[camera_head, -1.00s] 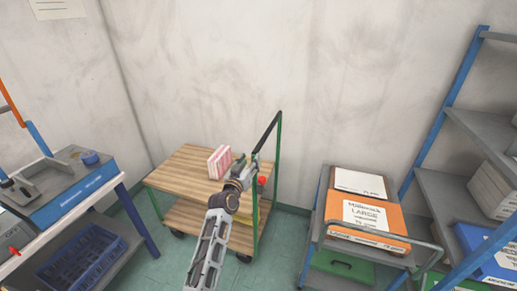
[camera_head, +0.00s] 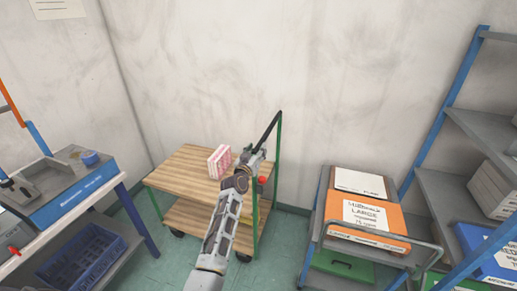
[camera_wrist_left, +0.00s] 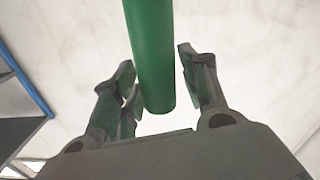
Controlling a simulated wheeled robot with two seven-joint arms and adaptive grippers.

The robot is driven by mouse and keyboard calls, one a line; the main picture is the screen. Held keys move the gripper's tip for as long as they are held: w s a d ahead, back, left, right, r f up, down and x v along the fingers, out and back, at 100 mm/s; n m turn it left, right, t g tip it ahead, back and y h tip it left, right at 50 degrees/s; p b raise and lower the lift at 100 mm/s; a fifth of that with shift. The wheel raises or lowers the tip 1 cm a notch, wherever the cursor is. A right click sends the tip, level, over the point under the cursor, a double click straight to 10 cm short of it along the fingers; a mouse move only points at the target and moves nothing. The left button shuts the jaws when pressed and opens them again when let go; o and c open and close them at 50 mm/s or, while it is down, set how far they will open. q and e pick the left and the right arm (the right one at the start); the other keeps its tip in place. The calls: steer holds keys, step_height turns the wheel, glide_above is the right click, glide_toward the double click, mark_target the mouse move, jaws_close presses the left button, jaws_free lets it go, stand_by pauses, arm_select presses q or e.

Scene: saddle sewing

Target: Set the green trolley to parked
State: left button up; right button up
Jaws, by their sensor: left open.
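The green trolley (camera_head: 180,168) stands against the wall in the head view. It has two wooden decks, green posts, a dark push bar at its right end and dark castors. My left gripper (camera_head: 257,153) is at the push-bar end, partly hidden by its own wrist. In the left wrist view my left gripper (camera_wrist_left: 160,75) is open, with a green tube (camera_wrist_left: 153,45) between its spread fingers. The fingers look apart from the tube. My right gripper is not in view.
A pink and white box (camera_head: 219,161) stands on the trolley's top deck. A small red object (camera_head: 262,180) shows beside my wrist. A workbench (camera_head: 85,205) is at left. A grey cart (camera_head: 318,225) with boxes and blue-framed shelving (camera_head: 445,110) are at right.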

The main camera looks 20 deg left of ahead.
arm_select(q)
steer(key=shift+w, duration=1.3)
jaws_close()
